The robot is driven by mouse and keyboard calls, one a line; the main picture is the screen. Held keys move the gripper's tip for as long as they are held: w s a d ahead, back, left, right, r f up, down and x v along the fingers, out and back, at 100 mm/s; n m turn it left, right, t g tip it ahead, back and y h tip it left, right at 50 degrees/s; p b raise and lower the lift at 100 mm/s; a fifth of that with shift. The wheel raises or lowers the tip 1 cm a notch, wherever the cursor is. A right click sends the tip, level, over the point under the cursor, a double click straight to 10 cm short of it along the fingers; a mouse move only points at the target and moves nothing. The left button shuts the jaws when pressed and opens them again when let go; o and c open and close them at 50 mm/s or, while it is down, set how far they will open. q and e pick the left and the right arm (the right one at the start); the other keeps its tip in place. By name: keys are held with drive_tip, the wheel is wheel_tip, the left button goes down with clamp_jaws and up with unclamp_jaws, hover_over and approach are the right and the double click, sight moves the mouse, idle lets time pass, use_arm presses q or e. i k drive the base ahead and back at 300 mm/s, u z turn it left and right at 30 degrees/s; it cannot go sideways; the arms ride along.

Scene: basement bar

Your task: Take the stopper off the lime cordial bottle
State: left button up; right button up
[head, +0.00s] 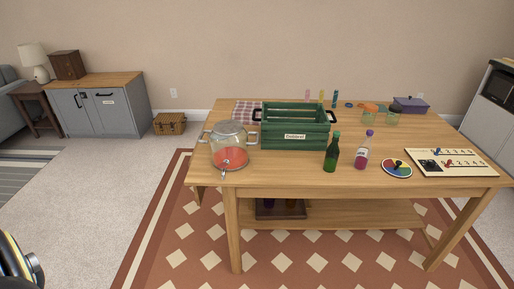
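A green bottle (331,158) stands upright near the front edge of the wooden table (290,175). It looks like the lime cordial bottle, but no label is readable. Its narrow top is dark green, and I cannot make out the stopper separately from the neck. A second bottle (362,154), with dark pink contents, a pale label and a purple top, stands just right of it, apart from it. Neither of my grippers is in view; only a dark, rounded part of my own body shows at the lower left corner.
A green crate (294,140) stands behind the green bottle. A glass dispenser (229,152) with red drink is at the table's left. A colored disc (397,169) and a numbered board (452,163) lie to the right. Clear tabletop lies between dispenser and green bottle.

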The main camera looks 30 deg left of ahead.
sight(330, 165)
drive_tip(key=u, duration=0.4)
drive_tip(key=i, duration=1)
